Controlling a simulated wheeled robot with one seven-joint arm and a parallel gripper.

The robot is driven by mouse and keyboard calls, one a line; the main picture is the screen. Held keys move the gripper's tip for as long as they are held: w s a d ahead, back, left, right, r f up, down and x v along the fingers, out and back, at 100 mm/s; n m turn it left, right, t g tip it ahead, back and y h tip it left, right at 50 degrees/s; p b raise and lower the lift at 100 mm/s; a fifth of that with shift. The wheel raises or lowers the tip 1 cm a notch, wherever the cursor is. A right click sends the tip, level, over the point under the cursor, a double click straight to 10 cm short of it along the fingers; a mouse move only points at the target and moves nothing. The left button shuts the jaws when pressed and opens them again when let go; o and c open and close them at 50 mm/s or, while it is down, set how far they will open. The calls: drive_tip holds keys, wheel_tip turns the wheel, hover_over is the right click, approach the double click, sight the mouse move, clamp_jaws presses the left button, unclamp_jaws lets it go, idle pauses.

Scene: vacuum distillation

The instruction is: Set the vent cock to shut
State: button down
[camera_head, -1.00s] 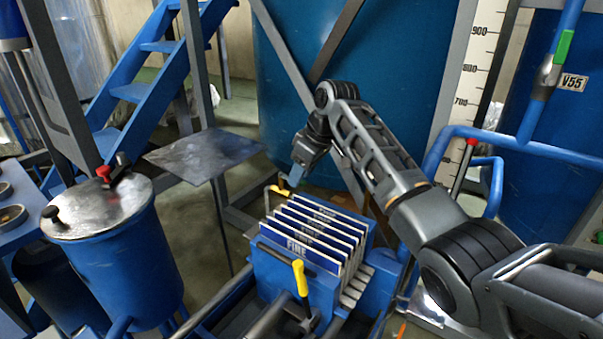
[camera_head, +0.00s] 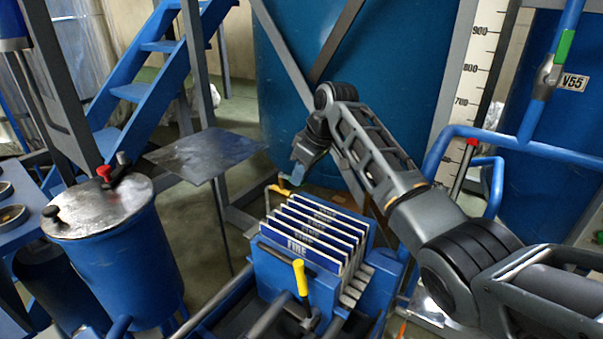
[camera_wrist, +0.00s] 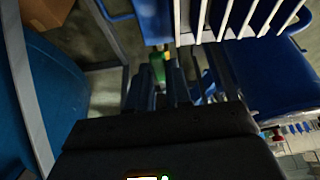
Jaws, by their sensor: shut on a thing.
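A small yellow handle (camera_head: 280,190) shows behind the blue plate stack, low beside the big blue tank; I take it for the vent cock, though no label shows. My gripper (camera_head: 297,178) points down at its right end and looks closed on it. In the wrist view, my two dark fingers (camera_wrist: 165,85) are close together, with a green piece (camera_wrist: 158,67) and a bit of yellow at their tips. The fingers hide much of the cock, so its exact setting cannot be told.
The blue press with white-edged plates (camera_head: 312,235) stands just in front of my gripper. A second, upright yellow handle (camera_head: 300,277) is at its front. A lidded blue pot (camera_head: 125,250) stands left, a grey plate (camera_head: 205,155) behind it. The blue tank (camera_head: 285,60) is close behind.

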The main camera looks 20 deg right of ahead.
drive_tip(key=shift+w+d+n, duration=0.3)
drive_tip(key=shift+n, duration=0.4)
drive_tip(key=c, duration=1)
unclamp_jaws()
drive_tip(key=shift+c, duration=0.2)
drive_tip(key=v, duration=0.8)
drive_tip(key=shift+w+d, duration=0.1)
drive_tip(key=shift+w, duration=0.05)
